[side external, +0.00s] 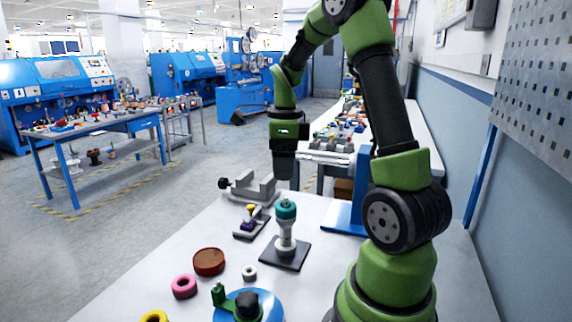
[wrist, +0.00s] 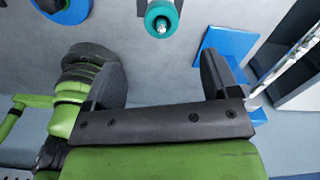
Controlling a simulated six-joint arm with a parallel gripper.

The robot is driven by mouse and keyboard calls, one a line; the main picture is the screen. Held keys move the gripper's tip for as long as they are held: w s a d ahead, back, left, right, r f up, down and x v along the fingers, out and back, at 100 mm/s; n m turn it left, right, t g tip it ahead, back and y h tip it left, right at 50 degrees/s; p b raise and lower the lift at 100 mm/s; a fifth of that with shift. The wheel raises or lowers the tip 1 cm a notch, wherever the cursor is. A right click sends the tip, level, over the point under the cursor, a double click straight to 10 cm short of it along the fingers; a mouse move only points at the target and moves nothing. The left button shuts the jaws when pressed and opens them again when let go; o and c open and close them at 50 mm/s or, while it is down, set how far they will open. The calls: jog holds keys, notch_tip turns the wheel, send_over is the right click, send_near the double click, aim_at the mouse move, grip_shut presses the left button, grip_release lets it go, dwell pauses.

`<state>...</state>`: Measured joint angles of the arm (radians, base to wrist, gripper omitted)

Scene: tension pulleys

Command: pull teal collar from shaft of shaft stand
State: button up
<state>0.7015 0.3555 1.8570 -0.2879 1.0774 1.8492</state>
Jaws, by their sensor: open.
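The teal collar (side external: 286,209) sits at the top of the upright pale shaft of the shaft stand (side external: 285,249), which has a dark square base on the bench. In the wrist view the teal collar (wrist: 153,12) shows from above at the top edge, around the bright shaft tip. My gripper (side external: 284,172) points down, above the collar and apart from it. In the wrist view my gripper (wrist: 160,70) has its two dark fingers spread wide with nothing between them. The collar lies beyond the fingers, not between them.
A grey vise-like fixture (side external: 250,187) and a small stand with purple and yellow parts (side external: 250,222) are behind and left. A brown disc (side external: 208,262), pink ring (side external: 184,286), white ring (side external: 249,272) and blue round fixture (side external: 262,308) lie in front. A blue plate (side external: 345,217) stands right.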

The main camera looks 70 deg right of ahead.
aim_at(286, 197)
jog(key=shift+d+f, duration=0.2)
jog(key=shift+f, duration=0.15)
notch_tip(286, 197, down, 10)
jog(key=shift+r, duration=0.25)
jog(key=c, duration=1)
